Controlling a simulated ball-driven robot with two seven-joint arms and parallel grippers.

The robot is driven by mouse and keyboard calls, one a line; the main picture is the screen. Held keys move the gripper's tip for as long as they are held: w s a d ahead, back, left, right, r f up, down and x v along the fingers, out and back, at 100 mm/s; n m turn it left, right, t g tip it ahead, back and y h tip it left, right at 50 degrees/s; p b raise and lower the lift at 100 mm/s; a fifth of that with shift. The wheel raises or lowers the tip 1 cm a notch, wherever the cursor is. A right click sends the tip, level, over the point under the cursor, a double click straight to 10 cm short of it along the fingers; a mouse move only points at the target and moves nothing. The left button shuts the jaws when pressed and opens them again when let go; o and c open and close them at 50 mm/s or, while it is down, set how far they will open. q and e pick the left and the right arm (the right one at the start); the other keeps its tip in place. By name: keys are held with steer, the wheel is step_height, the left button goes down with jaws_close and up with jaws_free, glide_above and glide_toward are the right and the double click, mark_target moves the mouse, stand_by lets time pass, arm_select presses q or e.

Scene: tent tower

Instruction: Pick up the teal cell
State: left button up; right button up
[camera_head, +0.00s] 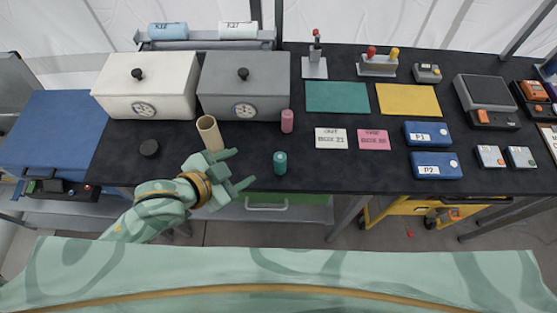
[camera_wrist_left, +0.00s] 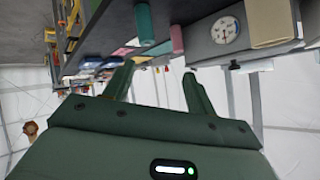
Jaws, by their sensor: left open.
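The teal cell (camera_head: 280,163) is a small upright cylinder near the front edge of the dark bench. My left gripper (camera_head: 246,168) is open and empty, just to the left of the cell and apart from it, with its fingers pointing right. In the left wrist view the teal cell (camera_wrist_left: 144,24) shows beyond the open fingers of my left gripper (camera_wrist_left: 158,82). The wrist picture is tilted. My right gripper is not in view.
A pink cylinder (camera_head: 287,121) stands behind the teal cell. Two lidded boxes with gauges, white (camera_head: 150,85) and grey (camera_head: 244,86), stand at the back.

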mark_target(275, 164)
arm_select(q)
steer(key=w+d+f+h, duration=0.1)
steer(key=f, duration=0.1)
steer(key=w+d+f+g+h+b, duration=0.1)
steer(key=w+d+f, duration=0.1)
steer(key=f, duration=0.1)
steer(key=w+d+f+n+g+h, duration=0.1)
steer(key=w+d+f, duration=0.1)
steer(key=f, duration=0.1)
steer(key=shift+d+f+h, duration=0.15)
steer(key=shift+f+h, duration=0.1)
steer(key=shift+h, duration=0.05)
steer(key=b+x, duration=0.1)
steer(key=x, duration=0.4)
steer(key=shift+f+b, duration=0.25)
steer(key=shift+b, duration=0.1)
steer(key=shift+w+d+f, duration=0.2)
steer(key=shift+w+d, duration=0.05)
steer(key=shift+d, duration=0.05)
steer(key=shift+a, duration=0.1)
steer(key=shift+c, duration=0.4)
steer(key=c, duration=1)
